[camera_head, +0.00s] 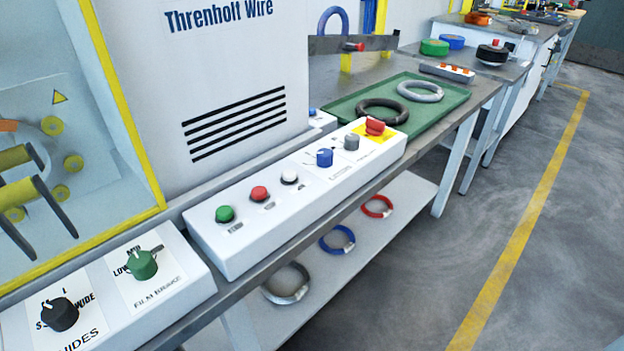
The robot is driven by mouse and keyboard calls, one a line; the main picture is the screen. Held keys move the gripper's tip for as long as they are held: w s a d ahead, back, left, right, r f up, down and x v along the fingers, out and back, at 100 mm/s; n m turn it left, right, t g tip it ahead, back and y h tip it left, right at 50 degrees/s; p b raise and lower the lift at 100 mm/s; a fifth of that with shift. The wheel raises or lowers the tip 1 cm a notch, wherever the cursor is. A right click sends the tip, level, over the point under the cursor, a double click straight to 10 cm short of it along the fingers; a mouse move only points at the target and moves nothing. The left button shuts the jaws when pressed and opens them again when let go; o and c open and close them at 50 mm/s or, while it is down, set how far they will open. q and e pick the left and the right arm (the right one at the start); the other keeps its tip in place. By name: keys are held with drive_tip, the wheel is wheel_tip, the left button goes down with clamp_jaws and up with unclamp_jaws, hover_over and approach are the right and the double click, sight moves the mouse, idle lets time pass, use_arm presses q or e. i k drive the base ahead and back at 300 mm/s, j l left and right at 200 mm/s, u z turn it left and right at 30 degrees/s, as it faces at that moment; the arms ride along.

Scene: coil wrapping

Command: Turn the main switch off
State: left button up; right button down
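A red rotary knob (375,127) sits on a yellow plate at the far right end of the white control panel (245,254). It looks like the main switch, but its label is too small to read and I cannot tell its position. To its left on the same panel are a grey knob (351,142), a blue knob (324,157), a white button (289,177), a red button (259,193) and a green button (225,213). Neither of my grippers is in view, and nothing touches the red knob.
A nearer panel has a green film brake knob (142,265) and a black guides knob (60,314). Behind the red knob, a green tray (452,104) holds a dark coil (382,111) and a grey coil (420,91). Several coils lie on the lower shelf (408,197). The floor at right is clear.

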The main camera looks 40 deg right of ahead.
sight(376, 127)
drive_tip(key=z, duration=1.6)
